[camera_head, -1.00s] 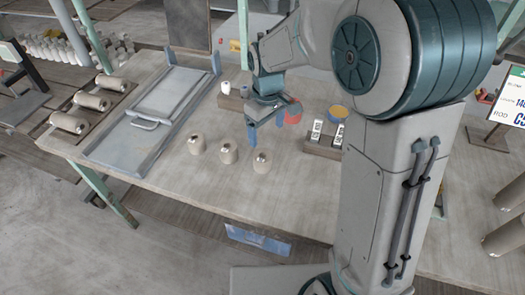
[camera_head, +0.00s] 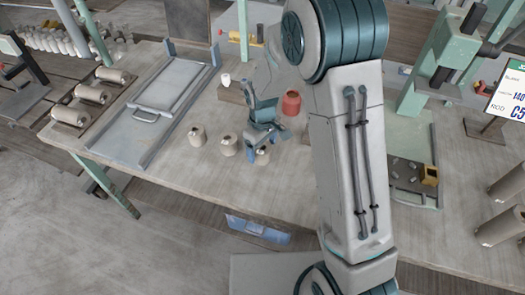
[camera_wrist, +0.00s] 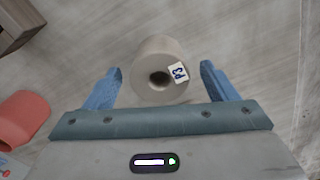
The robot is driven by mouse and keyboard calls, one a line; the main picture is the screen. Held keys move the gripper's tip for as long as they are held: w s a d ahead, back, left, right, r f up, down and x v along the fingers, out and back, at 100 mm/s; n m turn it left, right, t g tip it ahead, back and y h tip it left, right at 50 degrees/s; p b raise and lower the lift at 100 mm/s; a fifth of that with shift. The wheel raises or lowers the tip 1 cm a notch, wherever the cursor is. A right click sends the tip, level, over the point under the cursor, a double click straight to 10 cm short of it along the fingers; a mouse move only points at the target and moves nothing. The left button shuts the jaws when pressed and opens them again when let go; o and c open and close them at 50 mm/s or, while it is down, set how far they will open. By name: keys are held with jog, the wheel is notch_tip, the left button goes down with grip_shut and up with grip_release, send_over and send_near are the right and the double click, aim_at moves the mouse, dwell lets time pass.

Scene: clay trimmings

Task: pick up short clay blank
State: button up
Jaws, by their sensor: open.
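Three short, pale grey clay blanks stand in a row on the table: a left one (camera_head: 197,134), a middle one (camera_head: 229,145) and a right one (camera_head: 262,157). My gripper (camera_head: 249,158) is down at the right blank and partly hides it. In the wrist view a clay blank (camera_wrist: 152,58) with a dark central hole and a small white label stands between the two blue fingers of my gripper (camera_wrist: 161,70). The fingers are open, with a visible gap on both sides of it. I cannot tell from these views which blank is the shortest.
A red cup (camera_head: 291,103) stands behind my gripper; it is also at the left of the wrist view (camera_wrist: 20,118). A grey sliding tray (camera_head: 130,135) and longer clay rolls (camera_head: 92,95) lie left. A green press (camera_head: 425,85) stands right. The table's front strip is clear.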

jog(key=shift+f, duration=1.45)
jog(key=c, duration=1.2)
jog(key=shift+r, duration=0.1)
